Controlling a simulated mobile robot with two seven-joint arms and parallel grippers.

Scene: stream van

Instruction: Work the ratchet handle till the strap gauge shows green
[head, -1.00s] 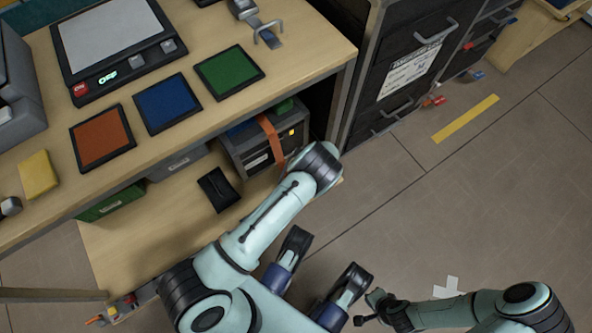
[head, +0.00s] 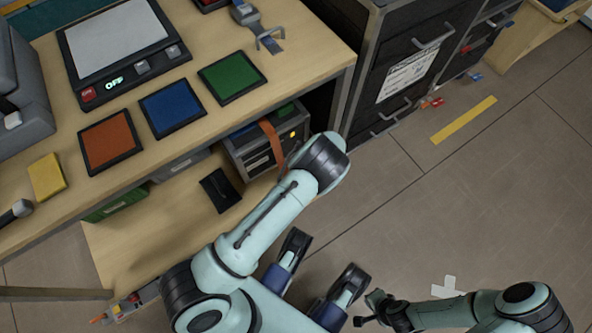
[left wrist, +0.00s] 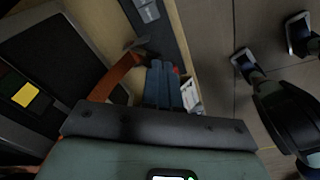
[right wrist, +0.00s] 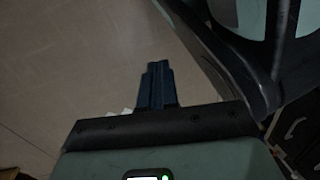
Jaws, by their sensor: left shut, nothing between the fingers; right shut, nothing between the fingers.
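A grey case (head: 252,157) sits on the lower shelf with an orange strap (head: 272,140) over it. Its gauge shows a lit yellow square (head: 293,134), also seen in the left wrist view (left wrist: 26,95). The strap (left wrist: 115,78) runs close left of my left gripper (left wrist: 160,64), whose blue fingers are shut and empty. A small metal piece (left wrist: 136,45) at the strap may be the ratchet handle; I cannot tell whether the fingers touch it. In the head view my left wrist hides the gripper and the handle. My right gripper (right wrist: 158,66) is shut and empty above the floor.
The wooden tabletop (head: 215,125) overhangs the shelf. A black pouch (head: 220,190) lies left of the case. A dark drawer cabinet (head: 395,60) stands to the right. Open floor (head: 470,200) lies right of my left arm, with a yellow tape strip (head: 464,119).

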